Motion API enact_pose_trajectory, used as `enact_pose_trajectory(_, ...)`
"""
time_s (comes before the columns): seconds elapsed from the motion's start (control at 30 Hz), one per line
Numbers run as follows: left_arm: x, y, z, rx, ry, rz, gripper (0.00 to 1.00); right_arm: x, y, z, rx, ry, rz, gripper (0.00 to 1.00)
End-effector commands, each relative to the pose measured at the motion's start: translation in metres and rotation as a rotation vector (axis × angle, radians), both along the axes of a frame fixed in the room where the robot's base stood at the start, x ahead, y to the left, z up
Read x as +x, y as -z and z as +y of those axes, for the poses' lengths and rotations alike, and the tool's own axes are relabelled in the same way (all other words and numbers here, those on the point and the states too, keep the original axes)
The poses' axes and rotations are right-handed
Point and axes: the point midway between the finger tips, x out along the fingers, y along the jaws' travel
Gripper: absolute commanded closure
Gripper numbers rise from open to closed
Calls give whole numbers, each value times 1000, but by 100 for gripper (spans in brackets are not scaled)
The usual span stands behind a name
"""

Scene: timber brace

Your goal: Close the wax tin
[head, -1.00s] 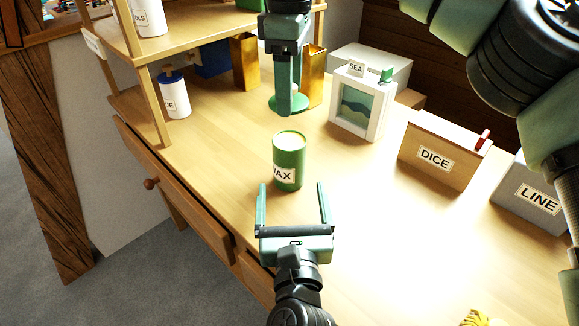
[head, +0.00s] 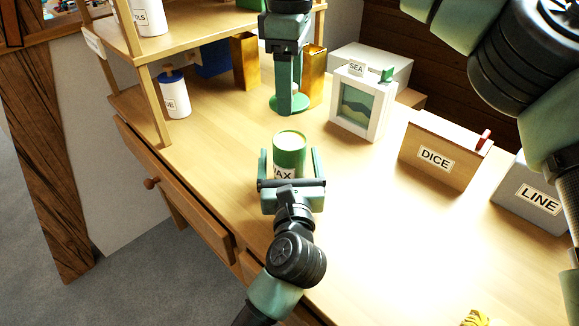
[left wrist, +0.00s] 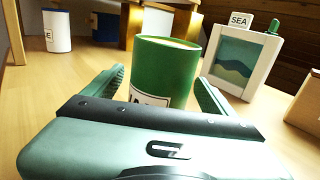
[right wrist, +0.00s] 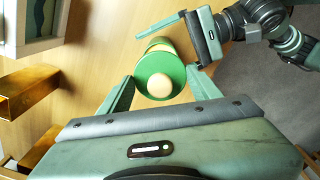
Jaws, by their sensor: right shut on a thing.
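The wax tin (head: 290,155) is a green cylinder with a white WAX label, standing upright on the desk. Its pale top rim shows in the left wrist view (left wrist: 165,75). My left gripper (head: 290,162) is open, with one finger on each side of the tin and a gap to it. My right gripper (head: 287,108) hangs beyond the tin, shut on a green round lid (right wrist: 145,84) with a pale knob. The lid also shows behind the fingers in the head view (head: 301,101), apart from the tin. In the right wrist view the lid partly hides the tin (right wrist: 158,44).
A SEA picture frame (head: 338,118), a DICE box (head: 415,175) and a LINE box (head: 520,205) stand to the right. A shelf (head: 158,110) with a white jar (head: 177,100) and gold boxes (head: 244,65) is at the back left.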

Motion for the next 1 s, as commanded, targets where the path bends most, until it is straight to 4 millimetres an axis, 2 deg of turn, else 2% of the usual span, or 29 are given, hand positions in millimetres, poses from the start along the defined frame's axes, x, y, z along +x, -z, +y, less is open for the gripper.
enact_pose_trajectory(0.03,0,0,0,0,0,0,27,0,0,0,0,0,0,81)
enact_pose_trajectory(0.3,0,0,0,0,0,0,100,0,0,0,0,0,0,81)
enact_pose_trajectory(0.47,0,0,0,0,0,1,100,0,6,0,-1,-1,2,81)
enact_pose_trajectory(0.77,0,0,0,0,0,0,100,-1,47,0,2,-1,2,81)
enact_pose_trajectory(1.0,0,0,0,0,0,1,100,0,49,-1,2,1,-2,81)
